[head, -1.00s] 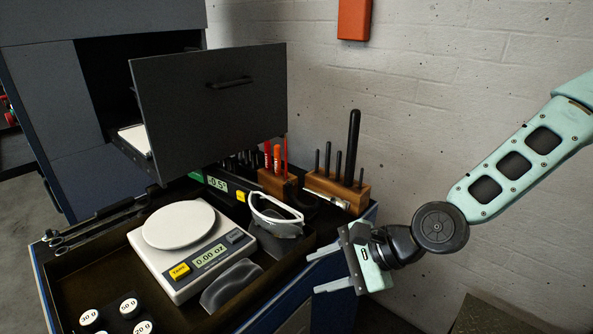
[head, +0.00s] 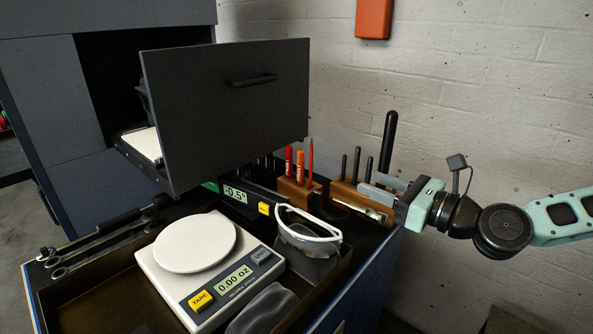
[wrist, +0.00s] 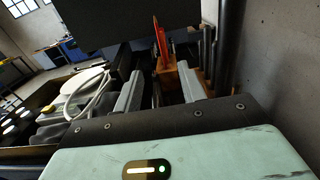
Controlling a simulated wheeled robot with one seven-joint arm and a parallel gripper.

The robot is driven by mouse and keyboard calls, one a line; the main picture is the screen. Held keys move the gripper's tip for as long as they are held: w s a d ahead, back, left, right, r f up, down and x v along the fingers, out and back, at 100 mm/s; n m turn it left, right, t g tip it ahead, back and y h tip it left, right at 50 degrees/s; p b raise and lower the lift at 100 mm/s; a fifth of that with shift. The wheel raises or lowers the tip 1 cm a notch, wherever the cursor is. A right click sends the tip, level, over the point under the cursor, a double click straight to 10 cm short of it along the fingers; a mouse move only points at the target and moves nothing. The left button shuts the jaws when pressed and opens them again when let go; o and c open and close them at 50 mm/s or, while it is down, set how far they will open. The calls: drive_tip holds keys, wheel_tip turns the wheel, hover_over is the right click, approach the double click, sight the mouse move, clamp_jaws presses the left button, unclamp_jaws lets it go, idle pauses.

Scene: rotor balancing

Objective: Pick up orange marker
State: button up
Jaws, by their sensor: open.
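The orange marker (head: 300,166) stands upright in a small wooden block (head: 291,193) at the back of the bench. A red marker (head: 289,158) stands to its left and a thin red pencil-like item (head: 312,160) to its right. My gripper (head: 366,184) is open and empty, to the right of the marker and apart from it, with its fingers pointing left toward the block. In the wrist view, the block (wrist: 167,77) and its red-orange items show ahead between the fingers (wrist: 160,70); I cannot tell the markers apart there.
A second wooden block with dark tools (head: 345,190) stands right of the marker block, close to my fingers. White safety glasses (head: 308,230) and a scale (head: 205,265) lie in front. An open drawer (head: 225,115) overhangs at the left. A wall rises behind.

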sight(311, 157)
drive_tip(key=p+x, duration=0.1)
drive_tip(key=x, duration=0.4)
drive_tip(key=p+x, duration=0.2)
drive_tip(key=x, duration=0.4)
drive_tip(key=p+x, duration=0.1)
drive_tip(key=x, duration=0.4)
drive_tip(key=shift+w+a+r, duration=0.15)
drive_tip(key=shift+r, duration=0.2)
drive_tip(key=shift+w+a+f+p, duration=0.1)
drive_tip(key=shift+w+a+p, duration=0.2)
clamp_jaws()
